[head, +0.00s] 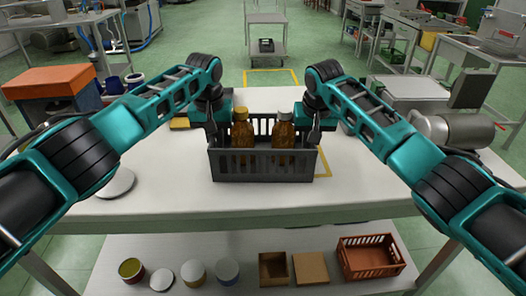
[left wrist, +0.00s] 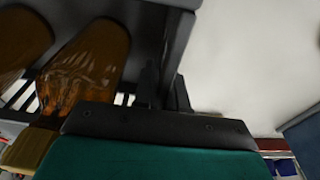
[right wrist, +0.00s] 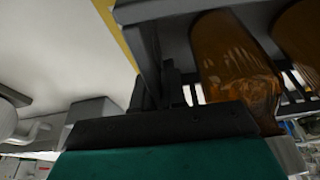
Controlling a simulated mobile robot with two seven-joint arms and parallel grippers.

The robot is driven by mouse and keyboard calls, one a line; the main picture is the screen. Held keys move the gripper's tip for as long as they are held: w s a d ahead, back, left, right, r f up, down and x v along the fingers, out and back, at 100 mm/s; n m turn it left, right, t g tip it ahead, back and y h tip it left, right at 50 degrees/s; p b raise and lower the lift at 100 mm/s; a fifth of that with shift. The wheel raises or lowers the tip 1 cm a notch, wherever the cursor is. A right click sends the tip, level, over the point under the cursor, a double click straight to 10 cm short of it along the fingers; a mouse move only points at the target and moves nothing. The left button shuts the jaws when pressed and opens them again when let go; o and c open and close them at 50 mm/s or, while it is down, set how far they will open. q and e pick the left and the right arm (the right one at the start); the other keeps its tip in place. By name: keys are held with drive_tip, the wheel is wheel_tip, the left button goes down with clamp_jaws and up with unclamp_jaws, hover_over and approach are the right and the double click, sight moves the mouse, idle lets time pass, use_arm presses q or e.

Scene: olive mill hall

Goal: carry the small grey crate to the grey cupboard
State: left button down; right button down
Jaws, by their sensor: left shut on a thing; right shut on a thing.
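The small grey crate (head: 262,168) is upright at the middle of the white table, with slatted walls. Two amber bottles stand in it, one with a yellow cap (head: 241,135), one with a pale cap (head: 283,134). My left gripper (head: 212,132) is shut on the crate's left end wall; the left wrist view shows this crate wall (left wrist: 178,45) beside a bottle (left wrist: 90,65). My right gripper (head: 314,132) is shut on its right end wall, which also shows in the right wrist view (right wrist: 145,12). Whether the crate touches the tabletop I cannot tell. I cannot pick out the grey cupboard.
The white table (head: 160,200) has a yellow marking (head: 323,166) beside the crate. A white round lid (head: 116,184) lies left. A lower shelf holds tins, a brown box and a red-brown crate (head: 370,257). A trolley (head: 266,45) stands beyond on open green floor.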

use_arm(q)
drive_tip(key=shift+w+r, duration=0.1)
drive_tip(key=shift+r, duration=0.05)
use_arm(e)
drive_tip(key=shift+w+r, duration=0.1)
drive_tip(key=shift+r, duration=0.1)
